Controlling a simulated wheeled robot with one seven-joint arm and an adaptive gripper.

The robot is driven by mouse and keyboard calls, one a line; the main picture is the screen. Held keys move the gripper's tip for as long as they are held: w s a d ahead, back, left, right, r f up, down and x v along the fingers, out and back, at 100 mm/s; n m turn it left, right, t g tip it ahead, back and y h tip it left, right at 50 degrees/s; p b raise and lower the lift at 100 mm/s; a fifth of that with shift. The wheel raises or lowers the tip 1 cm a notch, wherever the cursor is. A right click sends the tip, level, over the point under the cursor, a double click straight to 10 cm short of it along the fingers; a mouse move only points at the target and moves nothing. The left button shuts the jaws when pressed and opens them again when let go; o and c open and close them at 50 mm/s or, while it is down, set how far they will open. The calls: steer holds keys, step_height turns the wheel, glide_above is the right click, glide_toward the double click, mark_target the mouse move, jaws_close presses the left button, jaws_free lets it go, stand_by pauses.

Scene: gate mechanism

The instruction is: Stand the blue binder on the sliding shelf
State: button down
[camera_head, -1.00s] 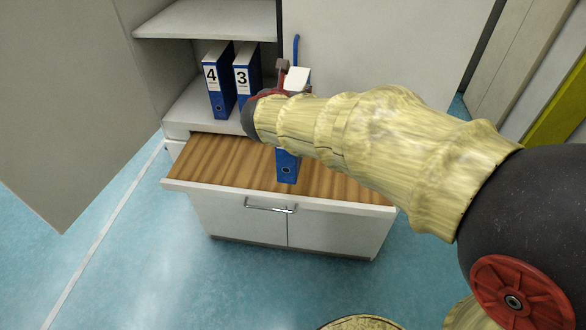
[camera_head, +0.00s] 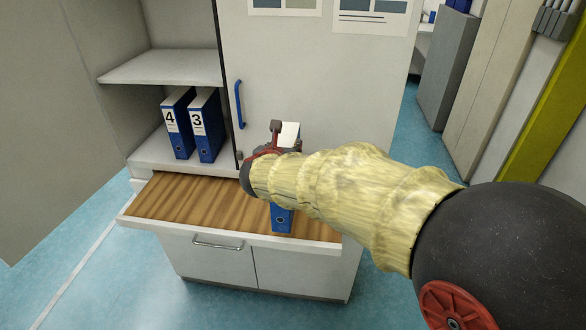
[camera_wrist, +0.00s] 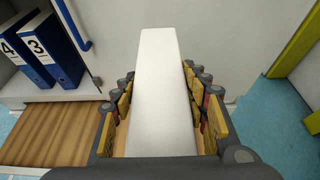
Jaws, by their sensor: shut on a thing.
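The blue binder (camera_head: 282,222) is upright in my gripper (camera_head: 275,148), over the right part of the sliding shelf (camera_head: 190,203), close to its front edge. In the head view my arm hides the binder's middle. I cannot tell whether its bottom touches the shelf. In the wrist view the binder's white page side (camera_wrist: 160,95) fills the space between my fingers, which are shut on it. The shelf is a wood-grained board with a white front edge, pulled out of the cabinet; it also shows in the wrist view (camera_wrist: 50,130).
Blue binders marked 4 (camera_head: 178,125) and 3 (camera_head: 205,125) stand in the open cabinet compartment on the left. A grey door (camera_head: 45,120) hangs open at far left. A closed white panel (camera_head: 310,80) with a blue handle (camera_head: 239,103) stands behind my gripper. The shelf's left part is clear.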

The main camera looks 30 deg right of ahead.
steer(key=w+d+f+b, duration=0.3)
steer(key=d+f, duration=0.4)
steer(key=f, duration=0.3)
steer(key=shift+w+d+f, duration=0.2)
steer(key=shift+w+d, duration=0.05)
steer(key=shift+w, duration=0.35)
steer(key=shift+f, duration=0.1)
steer(key=c, duration=1)
jaws_free()
steer(key=shift+f, duration=0.15)
